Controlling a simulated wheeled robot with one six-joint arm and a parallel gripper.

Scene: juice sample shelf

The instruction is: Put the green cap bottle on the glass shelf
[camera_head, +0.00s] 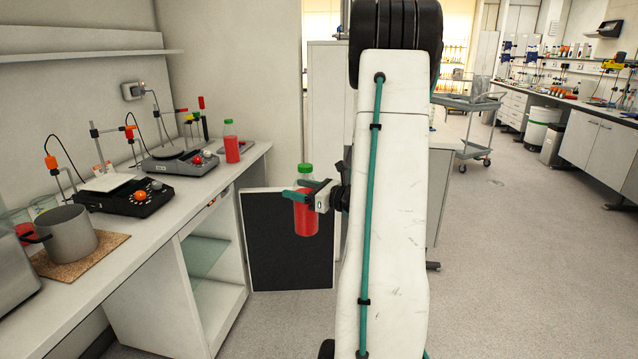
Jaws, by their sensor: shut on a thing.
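A green cap bottle (306,219) with red juice is upright in the air, in front of a dark panel. My gripper (301,194) is shut on it below the cap, with teal fingers around its upper part. The glass shelf (204,256) is inside the open cabinet under the left counter, left of and lower than the held bottle. The bottle is clear of the shelf. My arm hides the area to the right of the bottle.
A second green-capped red bottle (231,143) stands on the counter (150,243). The open cabinet door (288,240), dark inside, stands behind the held bottle. Stirrers (124,194) and a metal pot (68,236) are on the counter. Open floor lies right of my arm, with a cart (470,125) farther back.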

